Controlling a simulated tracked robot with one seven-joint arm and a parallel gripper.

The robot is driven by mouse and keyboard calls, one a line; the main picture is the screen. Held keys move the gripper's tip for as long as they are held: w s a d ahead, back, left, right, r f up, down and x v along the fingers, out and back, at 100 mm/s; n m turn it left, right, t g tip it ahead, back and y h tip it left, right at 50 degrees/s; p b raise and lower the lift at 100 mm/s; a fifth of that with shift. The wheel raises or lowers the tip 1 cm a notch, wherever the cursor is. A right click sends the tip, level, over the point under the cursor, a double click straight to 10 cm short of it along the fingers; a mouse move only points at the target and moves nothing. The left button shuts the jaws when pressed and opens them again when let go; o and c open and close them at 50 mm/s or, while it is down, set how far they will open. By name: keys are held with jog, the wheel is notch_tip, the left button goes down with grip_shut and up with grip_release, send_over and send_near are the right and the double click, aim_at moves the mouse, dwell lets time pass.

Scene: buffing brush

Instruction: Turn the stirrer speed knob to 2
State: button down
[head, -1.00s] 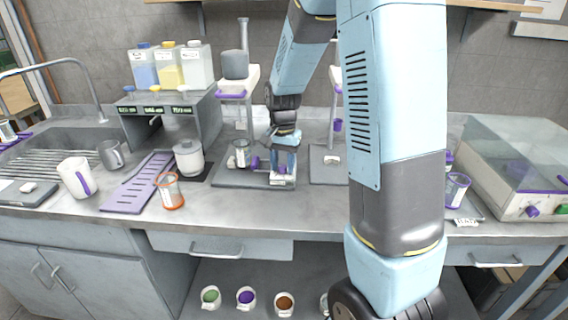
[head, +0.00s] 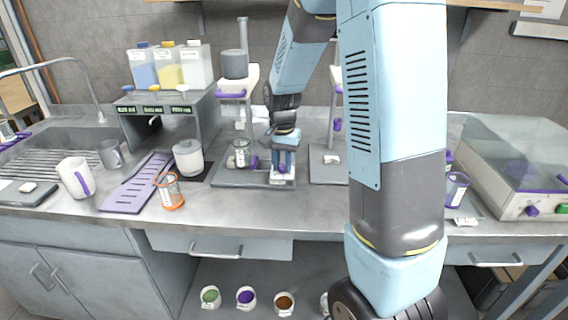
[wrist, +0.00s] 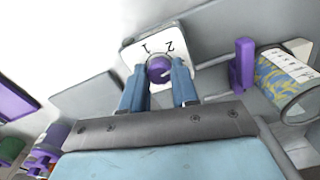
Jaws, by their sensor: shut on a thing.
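The stirrer speed knob (wrist: 160,68) is a small purple dial on a white panel (wrist: 134,54), with the numbers 1 and 2 printed beside it in the wrist view. Which number it points to is not clear to me. My gripper (wrist: 159,78) has one blue finger on each side of the knob and is shut on it. In the head view my gripper (head: 284,158) reaches down over the white control box (head: 282,179) at the front right of the stirrer base (head: 228,179), hiding most of the knob.
A glass beaker (head: 241,156) stands on the stirrer base, close left of my gripper; in the wrist view a patterned beaker (wrist: 285,77) and a purple part (wrist: 243,64) are at the right. A second stand base (head: 328,171) is to the right. The counter front (head: 265,209) is clear.

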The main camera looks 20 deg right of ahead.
aim_at(282, 165)
jog(key=shift+n, duration=0.5)
jog(key=shift+s+n, duration=0.1)
jog(key=shift+n, duration=2.2)
jog(key=c, duration=0.8)
grip_release()
jog(key=shift+c, duration=0.2)
jog(key=shift+r, duration=0.1)
notch_tip(282, 165, up, 14)
jog(key=shift+f, duration=0.25)
